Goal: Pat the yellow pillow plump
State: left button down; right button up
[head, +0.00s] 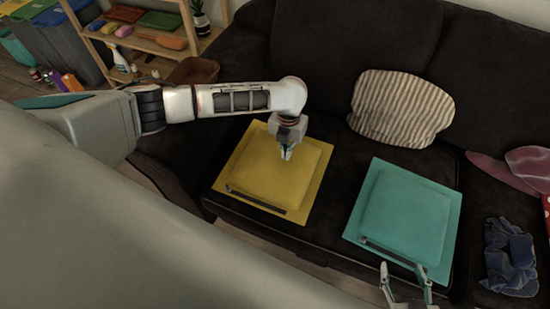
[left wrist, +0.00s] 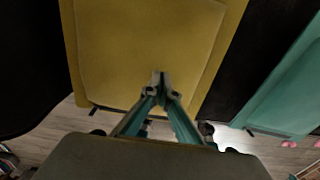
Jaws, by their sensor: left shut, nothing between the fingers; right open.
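The yellow pillow (head: 262,178) lies flat on the dark sofa seat, left of a teal pillow. My left gripper (head: 286,153) points down over the upper right part of the yellow pillow, its fingers together and empty. In the left wrist view the shut fingertips (left wrist: 160,80) show against the yellow pillow (left wrist: 145,40); I cannot tell whether they touch it. My right gripper (head: 408,290) is open and empty at the bottom of the head view, by the near edge of the teal pillow.
The teal pillow (head: 402,212) lies right of the yellow one. A striped cushion (head: 400,108) leans on the sofa back (head: 350,40). Dark blue crumpled cloth (head: 510,258) lies at the right. A wooden shelf (head: 155,42) and bins (head: 45,45) stand at the upper left.

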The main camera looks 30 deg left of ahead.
aim_at(286, 162)
pick_arm(q)
jog(key=shift+f, duration=0.2)
pick_arm(e)
jog(key=shift+f, duration=0.15)
pick_arm(q)
jog(key=shift+f+b, duration=0.75)
jog(key=shift+f, duration=0.75)
jog(key=shift+r, duration=0.1)
pick_arm(e)
jog(key=shift+s+f, duration=0.35)
jog(key=shift+f, duration=0.25)
jog(key=shift+s+f, duration=0.3)
jog(key=shift+f, duration=0.25)
jog(key=shift+w, duration=0.1)
pick_arm(q)
jog(key=shift+w+r+p, duration=0.1)
jog(key=shift+r+p, duration=0.5)
jog(key=shift+r, duration=0.3)
jog(key=shift+r+p, duration=0.55)
jog(key=shift+r, duration=0.15)
pick_arm(e)
jog(key=r, duration=0.1)
jog(key=w+r, duration=0.1)
jog(key=r, duration=0.2)
jog(key=shift+w, duration=0.35)
pick_arm(q)
jog(key=shift+s+f, duration=0.15)
jog(key=shift+s, duration=0.05)
